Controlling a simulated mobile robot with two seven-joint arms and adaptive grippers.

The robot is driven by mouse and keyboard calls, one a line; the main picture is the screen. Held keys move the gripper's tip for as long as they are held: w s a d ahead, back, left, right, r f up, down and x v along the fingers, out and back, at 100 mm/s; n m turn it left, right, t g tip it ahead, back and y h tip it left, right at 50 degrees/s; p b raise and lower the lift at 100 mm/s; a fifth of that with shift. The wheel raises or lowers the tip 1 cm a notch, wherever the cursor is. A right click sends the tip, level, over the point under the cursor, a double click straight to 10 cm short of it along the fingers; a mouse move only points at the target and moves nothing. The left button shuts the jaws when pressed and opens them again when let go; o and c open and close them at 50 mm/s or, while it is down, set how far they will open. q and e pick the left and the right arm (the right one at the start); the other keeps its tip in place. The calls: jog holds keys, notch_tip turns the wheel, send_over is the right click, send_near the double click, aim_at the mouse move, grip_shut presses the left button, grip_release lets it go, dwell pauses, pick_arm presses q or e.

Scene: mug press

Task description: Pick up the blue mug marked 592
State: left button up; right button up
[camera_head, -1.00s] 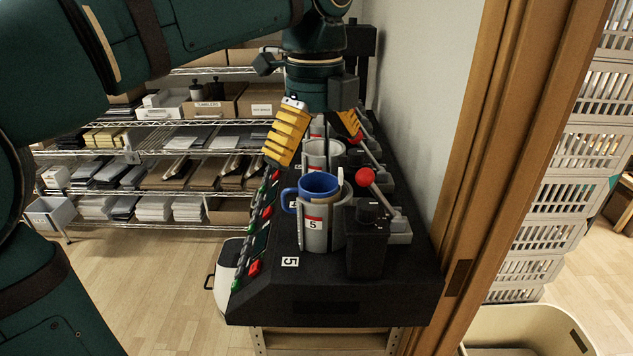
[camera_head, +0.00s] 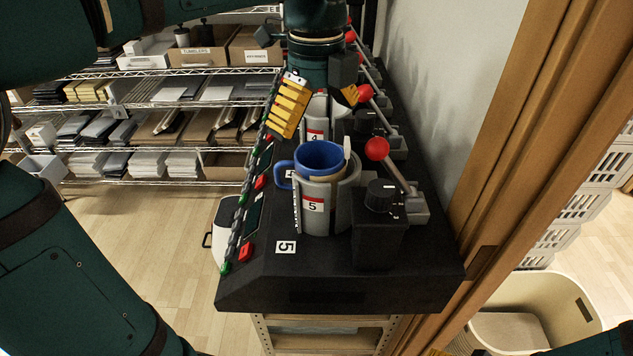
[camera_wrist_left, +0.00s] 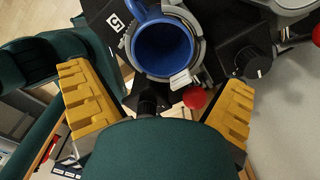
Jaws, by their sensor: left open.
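The blue mug (camera_head: 320,158) sits upright in the grey holder (camera_head: 322,205) labelled 5, its handle toward the left. I cannot read a 592 on it. In the left wrist view, I look into the blue mug (camera_wrist_left: 163,47) from above, with its handle toward the upper left. My left gripper (camera_head: 318,103) is open and empty, beyond and above the mug in the head view. In the left wrist view, the yellow fingers of my left gripper (camera_wrist_left: 155,85) are wide apart, and the mug lies beyond the gap between them. My right gripper does not show clearly.
The black press bench (camera_head: 340,290) carries a row of holders, including one labelled 4 (camera_head: 316,134). A red-knobbed lever (camera_head: 377,149) and a black knob block (camera_head: 380,235) stand right of the mug. A wall and wooden door frame (camera_head: 530,140) bound the right side; shelves (camera_head: 160,120) stand left.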

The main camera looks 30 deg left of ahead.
aim_at(318, 156)
pick_arm(q)
jog(key=shift+w+f+b, duration=0.2)
jog(key=shift+f+b, duration=0.25)
jog(key=shift+f, duration=3.1)
jog(key=c, duration=1.1)
